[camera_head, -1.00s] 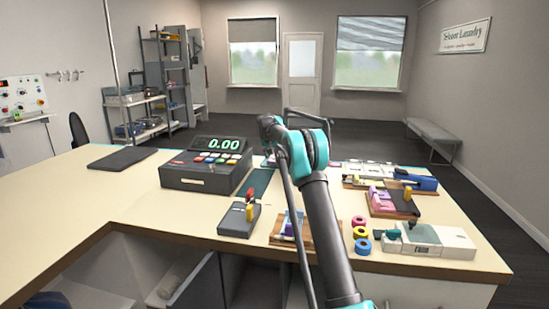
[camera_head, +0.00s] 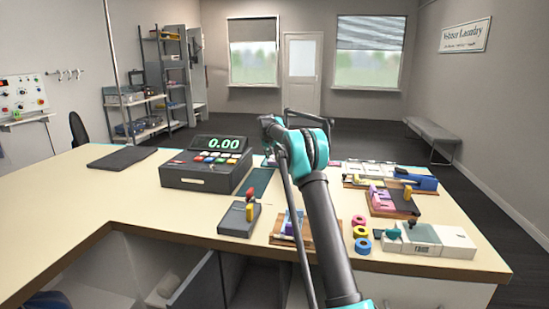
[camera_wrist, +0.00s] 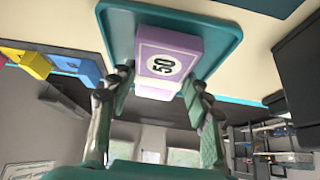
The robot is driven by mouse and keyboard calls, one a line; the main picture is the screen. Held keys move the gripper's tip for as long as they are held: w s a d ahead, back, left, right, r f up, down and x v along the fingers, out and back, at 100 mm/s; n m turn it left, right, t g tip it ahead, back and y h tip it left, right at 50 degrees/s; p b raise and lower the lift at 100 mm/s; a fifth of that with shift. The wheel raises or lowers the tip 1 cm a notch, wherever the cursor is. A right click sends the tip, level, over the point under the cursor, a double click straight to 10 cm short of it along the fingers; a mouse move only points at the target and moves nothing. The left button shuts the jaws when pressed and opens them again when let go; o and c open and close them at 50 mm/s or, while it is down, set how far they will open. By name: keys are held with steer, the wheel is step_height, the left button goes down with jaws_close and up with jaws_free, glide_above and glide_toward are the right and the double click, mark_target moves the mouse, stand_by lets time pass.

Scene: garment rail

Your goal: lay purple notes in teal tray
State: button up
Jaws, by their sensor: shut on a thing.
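The purple notes (camera_wrist: 170,44) are a block with a white band reading 50. In the wrist view my gripper (camera_wrist: 158,88) is shut on them, one finger at each side. The teal tray (camera_wrist: 116,28) lies behind the notes in that view, its rim around them. I cannot tell whether the notes touch the tray's floor. In the head view the tray (camera_head: 260,181) shows partly, between the cash register and my arm. My gripper and the held notes are mostly hidden behind my arm there.
A cash register (camera_head: 203,170) stands left of the tray. A grey box with red and yellow parts (camera_head: 238,218) sits in front of it. Tape rolls (camera_head: 361,233), a white device (camera_head: 445,240) and boards with coloured pieces (camera_head: 393,203) lie at right. The counter's left is mostly clear.

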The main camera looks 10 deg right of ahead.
steer(key=o, duration=1.7)
steer(key=shift+r, duration=2.55)
steer(key=shift+r, duration=0.1)
steer(key=shift+r, duration=2.4)
steer(key=shift+s, duration=0.1)
